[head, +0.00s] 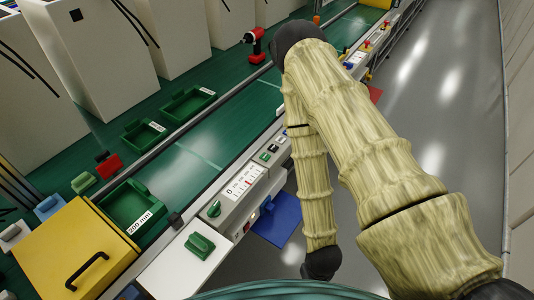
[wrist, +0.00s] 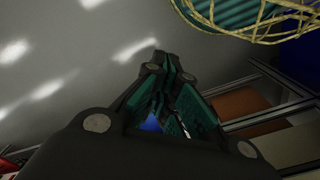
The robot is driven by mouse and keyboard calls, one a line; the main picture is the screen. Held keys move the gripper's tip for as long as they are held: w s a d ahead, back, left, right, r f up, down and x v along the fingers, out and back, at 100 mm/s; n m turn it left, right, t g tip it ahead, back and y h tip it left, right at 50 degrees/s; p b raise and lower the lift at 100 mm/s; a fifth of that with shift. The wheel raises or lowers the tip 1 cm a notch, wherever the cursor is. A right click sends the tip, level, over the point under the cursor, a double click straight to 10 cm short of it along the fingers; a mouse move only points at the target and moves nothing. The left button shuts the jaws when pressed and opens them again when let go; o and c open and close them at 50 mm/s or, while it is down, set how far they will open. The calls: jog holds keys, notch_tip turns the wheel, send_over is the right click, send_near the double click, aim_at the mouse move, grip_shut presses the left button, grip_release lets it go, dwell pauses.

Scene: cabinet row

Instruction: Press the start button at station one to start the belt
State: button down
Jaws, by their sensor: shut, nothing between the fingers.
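The station control panel (head: 240,190) is a pale grey box along the belt's near edge in the head view. It has a numbered scale with a red pointer, a green knob (head: 215,208) and a short row of small buttons, among them a green one (head: 265,156). I cannot read which is the start button. My gripper (wrist: 168,62) is shut and empty in the wrist view, with pale grey floor beyond it. In the head view my arm hangs to the right of the panel, apart from it; the fingers cannot be made out there. No panel button shows clearly in the wrist view.
The green belt (head: 195,165) runs away to the upper right, with green trays (head: 140,135) and a red-black drill (head: 255,45) beyond. A yellow lidded box (head: 75,250) stands at lower left. A blue plate (head: 278,220) sits below the panel. The grey aisle floor (head: 440,100) is clear.

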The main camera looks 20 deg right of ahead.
jog(key=w+a+r+n+t+y+p, duration=0.1)
jog(key=w+n, duration=0.1)
jog(key=w, duration=0.5)
jog(key=w+a+r+n+t, duration=0.1)
jog(key=w+a+n, duration=0.1)
jog(key=w, duration=0.6)
notch_tip(320, 180, up, 19)
jog(key=n+t+y+p, duration=0.2)
jog(key=n+t, duration=0.5)
jog(key=n, duration=0.2)
send_over(263, 157)
jog(key=shift+s+f, duration=0.1)
jog(key=shift+f, duration=0.05)
jog(key=shift+f+b, duration=2.95)
jog(key=shift+f, duration=1.35)
jog(key=shift+f, duration=0.15)
jog(key=shift+f+b, duration=0.3)
jog(key=shift+b, duration=0.05)
